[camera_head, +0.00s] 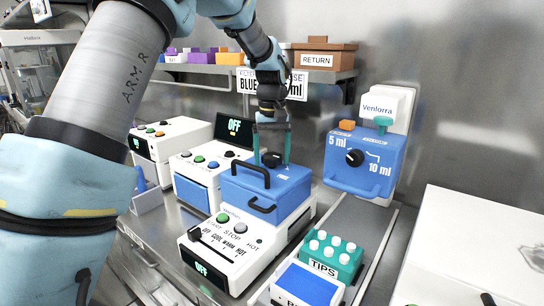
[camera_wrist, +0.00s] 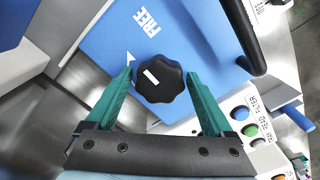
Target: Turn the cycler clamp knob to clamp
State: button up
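The clamp knob (camera_wrist: 158,80) is black and lobed, with a white bar on its top. It sits on the blue cycler lid (camera_wrist: 110,45), which is printed FREE and has a small white arrow mark near the knob. In the head view the knob (camera_head: 272,159) is on top of the blue lid (camera_head: 285,187) of the white cycler (camera_head: 235,262), below my gripper. My gripper (camera_wrist: 160,74) has green fingers, open, one on each side of the knob. Narrow gaps seem to show beside it; contact is unclear. In the head view my gripper (camera_head: 272,152) points down.
A black handle (camera_head: 248,170) stands on the lid close to the knob. A blue Ventorra unit (camera_head: 364,160) with its own black knob is at right. A green TIPS box (camera_head: 330,258) is at front right. White instruments (camera_head: 185,135) stand at left, and a shelf (camera_head: 215,70) runs behind.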

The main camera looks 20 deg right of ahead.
jog(key=c, duration=1.1)
